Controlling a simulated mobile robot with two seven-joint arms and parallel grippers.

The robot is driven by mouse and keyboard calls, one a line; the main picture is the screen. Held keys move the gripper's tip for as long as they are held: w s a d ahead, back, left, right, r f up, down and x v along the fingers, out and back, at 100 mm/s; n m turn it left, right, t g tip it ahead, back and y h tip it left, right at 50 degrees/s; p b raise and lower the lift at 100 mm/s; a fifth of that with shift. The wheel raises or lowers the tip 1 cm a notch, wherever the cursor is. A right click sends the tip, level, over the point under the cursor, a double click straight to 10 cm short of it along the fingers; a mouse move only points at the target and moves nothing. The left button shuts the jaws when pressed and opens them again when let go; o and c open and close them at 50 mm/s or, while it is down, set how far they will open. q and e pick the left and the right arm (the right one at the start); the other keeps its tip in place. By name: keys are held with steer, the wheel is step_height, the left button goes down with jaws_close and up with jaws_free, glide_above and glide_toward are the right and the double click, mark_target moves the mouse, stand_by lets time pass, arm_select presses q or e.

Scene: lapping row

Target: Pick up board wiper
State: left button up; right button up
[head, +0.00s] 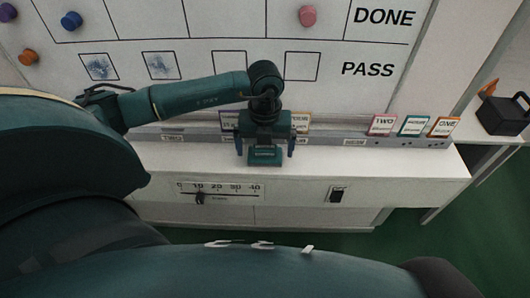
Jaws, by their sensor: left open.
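My left gripper (265,151) hangs over the ledge below the white board, near the middle of the view. Its two dark fingers are spread apart, one on each side of a small teal block with a pale label. I cannot tell whether this block is the board wiper or part of my gripper. No other thing shows clearly as a board wiper; the gripper hides part of the ledge behind it. My right gripper is not in view.
A slider (200,198) and switch (339,194) are on the front. A black case (503,115) stands far right.

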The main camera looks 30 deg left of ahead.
arm_select(q)
steer(key=shift+f, duration=0.25)
steer(key=shift+c, duration=0.4)
steer(key=c, duration=0.9)
steer(key=shift+r, duration=0.1)
steer(key=shift+c, duration=0.2)
